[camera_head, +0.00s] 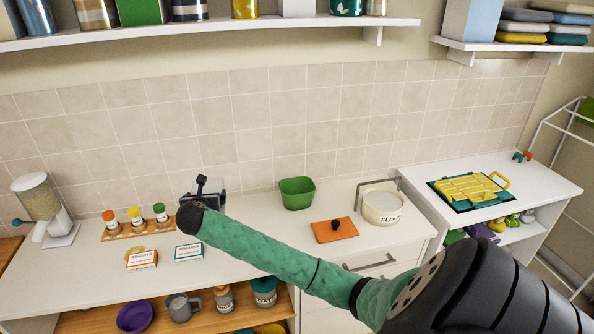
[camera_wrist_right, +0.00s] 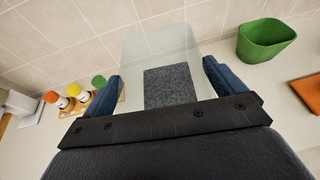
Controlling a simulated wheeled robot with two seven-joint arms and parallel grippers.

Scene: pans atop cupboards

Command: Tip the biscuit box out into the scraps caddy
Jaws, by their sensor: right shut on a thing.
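My right gripper (camera_head: 201,187) reaches over the counter from the right, near the tiled wall. In the wrist view, its two blue fingers (camera_wrist_right: 161,82) are shut on a see-through box (camera_wrist_right: 160,52) with a dark grey patch showing in it. I cannot tell from its look whether this is the biscuit box. The green open caddy (camera_head: 297,193) stands upright on the counter to the right of the gripper, apart from it; it also shows in the wrist view (camera_wrist_right: 266,42). Two small cartons marked as biscuits, one orange (camera_head: 142,260) and one teal (camera_head: 189,252), are on the counter. My left gripper is out of view.
An orange lid (camera_head: 335,231) with a black knob lies right of the caddy, before the open flour tin (camera_head: 383,207). A rack of capped jars (camera_head: 137,228) and a dispenser (camera_head: 45,210) stand at left. A shelf (camera_head: 220,28) runs above.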

